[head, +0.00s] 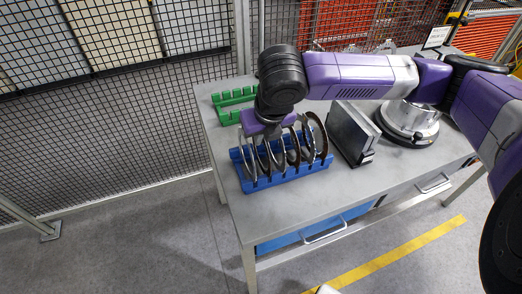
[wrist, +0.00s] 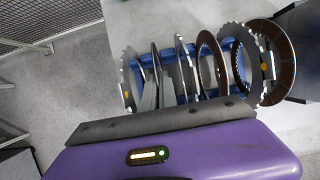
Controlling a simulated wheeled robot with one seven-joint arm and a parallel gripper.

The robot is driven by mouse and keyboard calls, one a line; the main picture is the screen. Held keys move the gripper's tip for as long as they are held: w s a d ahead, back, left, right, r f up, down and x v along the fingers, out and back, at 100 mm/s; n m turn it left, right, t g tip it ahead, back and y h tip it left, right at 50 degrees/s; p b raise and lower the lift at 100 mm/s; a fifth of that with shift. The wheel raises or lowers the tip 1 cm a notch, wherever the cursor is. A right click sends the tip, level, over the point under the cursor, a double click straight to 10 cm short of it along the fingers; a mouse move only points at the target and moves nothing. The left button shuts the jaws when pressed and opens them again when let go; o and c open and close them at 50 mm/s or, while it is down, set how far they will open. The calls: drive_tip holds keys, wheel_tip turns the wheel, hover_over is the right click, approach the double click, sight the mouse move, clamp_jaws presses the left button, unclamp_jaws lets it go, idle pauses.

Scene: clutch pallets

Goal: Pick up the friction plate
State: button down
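A blue rack (head: 285,178) on the grey table holds several ring-shaped plates standing on edge. Brown friction plates (wrist: 212,62) show in the wrist view in the middle and right of the row, among steel toothed plates (wrist: 130,80). A brown-dark plate (head: 321,138) stands at the rack's right end in the head view. My gripper (head: 265,128) is over the left part of the rack, close above the plates. In the wrist view, grey finger-like parts (wrist: 157,92) reach down among the left plates. The gap between them, and whether they touch a plate, is unclear.
A green rack (head: 233,101) stands behind at the table's back left. A grey block-like box (head: 350,133) stands right of the blue rack. A round silver part (head: 408,122) is further right. The table front (head: 290,205) is clear. A mesh fence (head: 110,130) runs behind.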

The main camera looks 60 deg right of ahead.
idle(0.4)
wheel_tip(320, 180, up, 20)
drive_tip(key=shift+b, duration=0.3)
idle(0.5)
